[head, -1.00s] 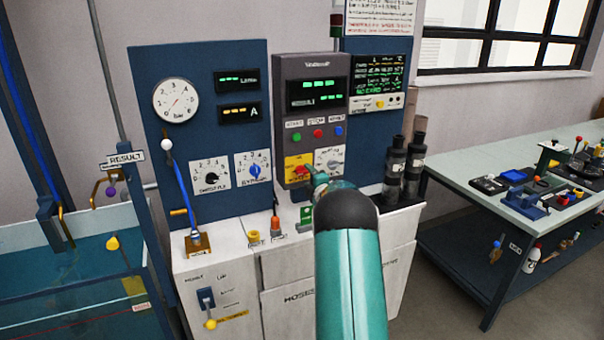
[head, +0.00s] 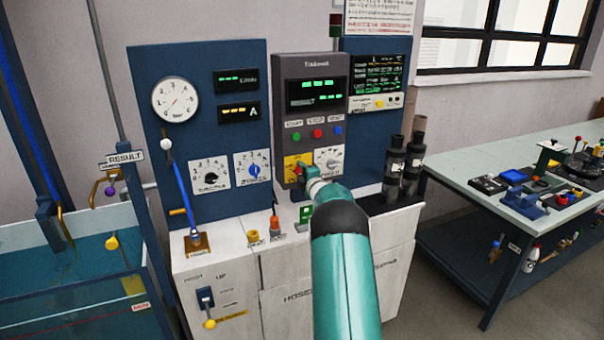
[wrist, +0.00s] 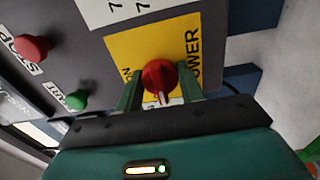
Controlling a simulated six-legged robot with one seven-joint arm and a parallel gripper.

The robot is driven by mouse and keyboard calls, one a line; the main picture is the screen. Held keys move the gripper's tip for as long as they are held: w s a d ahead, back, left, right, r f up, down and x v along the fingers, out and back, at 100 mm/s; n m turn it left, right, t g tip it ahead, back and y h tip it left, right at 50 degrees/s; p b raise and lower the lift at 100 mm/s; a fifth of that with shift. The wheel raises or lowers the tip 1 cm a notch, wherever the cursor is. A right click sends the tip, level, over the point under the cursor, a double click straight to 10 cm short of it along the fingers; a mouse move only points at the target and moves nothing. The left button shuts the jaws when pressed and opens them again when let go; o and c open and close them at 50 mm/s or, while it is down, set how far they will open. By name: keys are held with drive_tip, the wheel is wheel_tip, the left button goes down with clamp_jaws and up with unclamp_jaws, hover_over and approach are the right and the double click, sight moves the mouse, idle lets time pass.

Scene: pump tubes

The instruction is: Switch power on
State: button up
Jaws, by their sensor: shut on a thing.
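The red power knob (wrist: 158,78) sits on a yellow plate marked POWER (wrist: 185,50) on the grey control panel. In the wrist view my gripper (wrist: 159,90) has one finger on each side of the knob and is shut on it. The knob's white pointer mark faces down toward the gripper's palm. In the head view the yellow plate (head: 290,161) shows at the lower left of the grey panel (head: 312,110). My arm comes up from below and partly hides the knob there. The panel's display (head: 316,92) shows green figures.
A red stop button (wrist: 32,47) and a green start button (wrist: 77,100) are near the knob. A white dial (head: 329,161) is just right of it. Black cylinders (head: 402,165) stand right of the arm. A bench (head: 470,182) with tools stands farther right.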

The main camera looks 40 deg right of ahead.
drive_tip(key=shift+m, duration=0.4)
drive_tip(key=m, duration=1.7)
drive_tip(key=shift+r, duration=0.1)
idle(0.5)
drive_tip(key=o, duration=1)
drive_tip(key=shift+s, duration=0.1)
